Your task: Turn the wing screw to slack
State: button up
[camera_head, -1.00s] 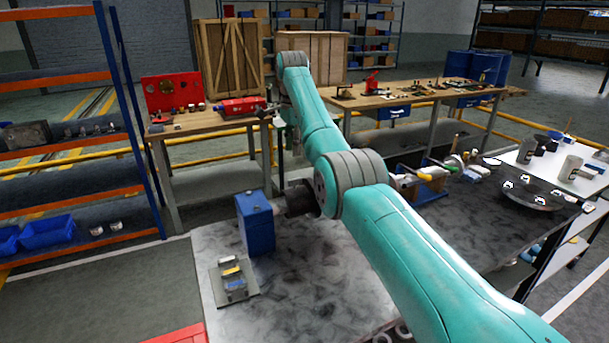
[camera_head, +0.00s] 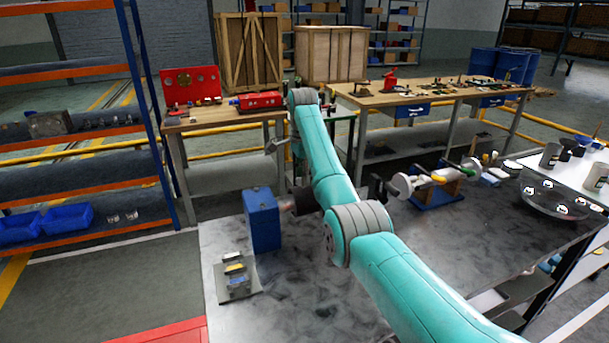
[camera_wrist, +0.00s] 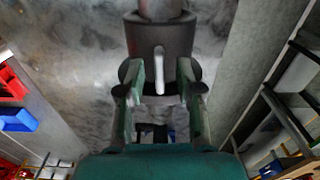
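In the wrist view, a narrow pale upright tab, which looks like the wing screw (camera_wrist: 160,71), stands against a dark round body (camera_wrist: 160,36). My gripper (camera_wrist: 160,90) has its two green-grey fingers apart, one on each side of the tab. Gaps show between the tab and both fingers; I cannot tell their depth relation exactly. In the head view, the blue box (camera_head: 262,220) of the pumpset stands on the marbled grey plate, with a dark cylinder (camera_head: 303,201) at its right. My arm hides the wing screw there, and the fingers cannot be made out clearly.
A small plate with coloured parts (camera_head: 237,276) lies in front of the blue box. A shaft with round discs (camera_head: 402,185) and a round dark table (camera_head: 555,199) stand at right. A wooden bench (camera_head: 225,117) is behind. The plate's front middle is clear.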

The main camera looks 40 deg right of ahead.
grip_shut()
